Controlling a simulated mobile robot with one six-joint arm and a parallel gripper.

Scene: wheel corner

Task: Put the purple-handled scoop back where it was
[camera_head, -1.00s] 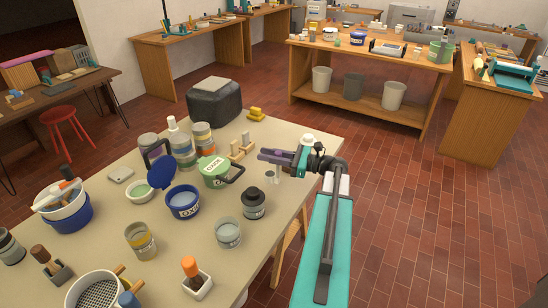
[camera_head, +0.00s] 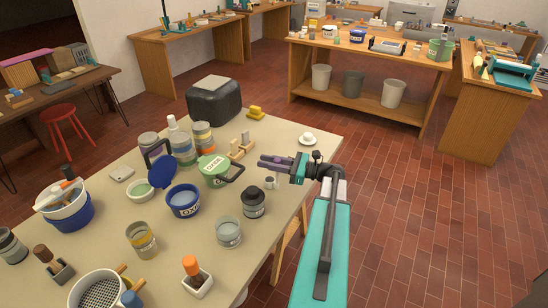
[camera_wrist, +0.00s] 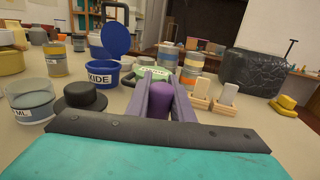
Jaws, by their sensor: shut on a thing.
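My gripper (camera_head: 265,161) reaches left over the right edge of the near table in the head view. In the wrist view its two long fingers (camera_wrist: 162,80) are closed around a rounded purple handle (camera_wrist: 160,91), which I take as the scoop's. The scoop's bowl is hidden in the wrist view. In the head view a small grey cup-like shape (camera_head: 270,183) shows just below the fingers; I cannot tell whether it is part of the scoop or stands on the table.
Left of the gripper stand a green labelled tub (camera_head: 213,170), a blue tub (camera_head: 183,201) with raised lid, a dark-lidded jar (camera_head: 253,203) and wooden stands (camera_head: 240,149). A white saucer (camera_head: 307,139) lies behind the gripper. Bare tabletop (camera_head: 285,137) shows at the far right.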

